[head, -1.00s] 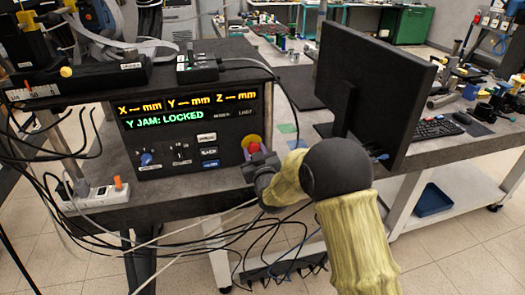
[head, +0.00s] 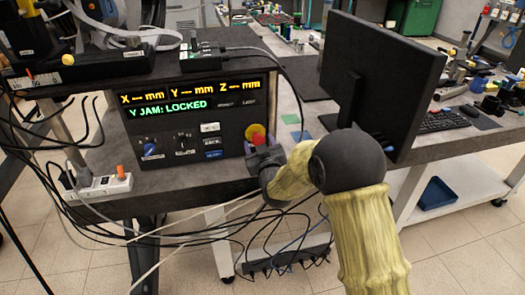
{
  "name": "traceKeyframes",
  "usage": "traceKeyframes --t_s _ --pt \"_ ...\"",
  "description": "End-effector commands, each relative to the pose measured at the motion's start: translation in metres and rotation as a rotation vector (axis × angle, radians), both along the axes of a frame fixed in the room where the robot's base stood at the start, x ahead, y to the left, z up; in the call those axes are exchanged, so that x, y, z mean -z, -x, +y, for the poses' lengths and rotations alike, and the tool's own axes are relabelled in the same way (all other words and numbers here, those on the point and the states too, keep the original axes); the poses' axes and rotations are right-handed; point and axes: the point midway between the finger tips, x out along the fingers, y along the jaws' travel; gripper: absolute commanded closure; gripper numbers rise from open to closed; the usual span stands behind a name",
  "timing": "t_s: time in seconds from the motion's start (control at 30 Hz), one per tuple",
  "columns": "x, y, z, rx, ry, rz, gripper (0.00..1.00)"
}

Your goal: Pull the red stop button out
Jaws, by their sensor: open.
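The red stop button (head: 258,138) sits on a yellow round plate (head: 253,129) at the right end of the black control panel (head: 185,177). My gripper (head: 262,155) is open, just below and in front of the button. Its fingertips overlap the button's lower part in this view, so I cannot tell whether they touch it. The panel's display (head: 168,110) reads "Y JAM: LOCKED" in green under yellow X, Y and Z lines.
A blue knob (head: 150,149) and several small buttons are left of the stop button. A black monitor (head: 375,80) stands close on the right. A power strip (head: 103,186) with cables is at the left. Loose cables hang below the panel.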

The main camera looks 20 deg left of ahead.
Motion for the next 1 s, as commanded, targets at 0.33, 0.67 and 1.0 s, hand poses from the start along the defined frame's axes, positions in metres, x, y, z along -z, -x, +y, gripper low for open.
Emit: traceKeyframes --t_s 0.33,0.67,1.0 --pt "0.000 0.027 -0.020 0.001 0.001 0.002 0.41" --pt "0.001 0.070 -0.052 0.001 0.002 0.001 0.41" --pt "0.001 0.117 -0.086 0.000 0.002 0.003 0.41"
